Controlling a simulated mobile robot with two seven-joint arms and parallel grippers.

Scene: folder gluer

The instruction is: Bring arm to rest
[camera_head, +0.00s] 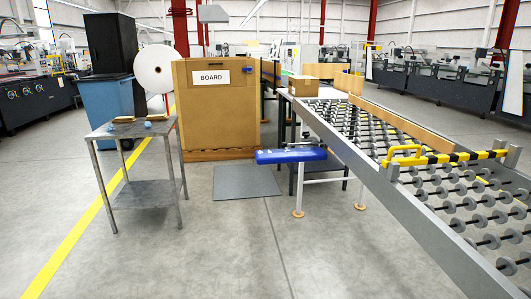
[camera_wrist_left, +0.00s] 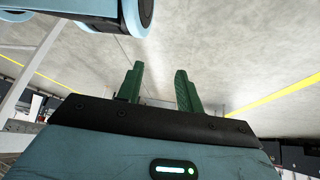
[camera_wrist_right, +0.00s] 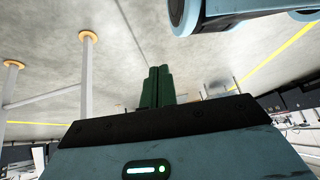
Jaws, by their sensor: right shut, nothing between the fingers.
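Neither of my arms shows in the head view. In the left wrist view my left gripper (camera_wrist_left: 160,90) has its two green fingers wide apart with nothing between them. In the right wrist view my right gripper (camera_wrist_right: 157,86) has its green fingers together, with nothing held. Part of my own body shows at the top of both wrist views.
A roller conveyor (camera_head: 400,215) with a yellow-black bar (camera_head: 445,158) runs along the right. A brown BOARD box (camera_head: 215,115) stands behind a grey mat (camera_head: 246,182). Front-centre floor is clear.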

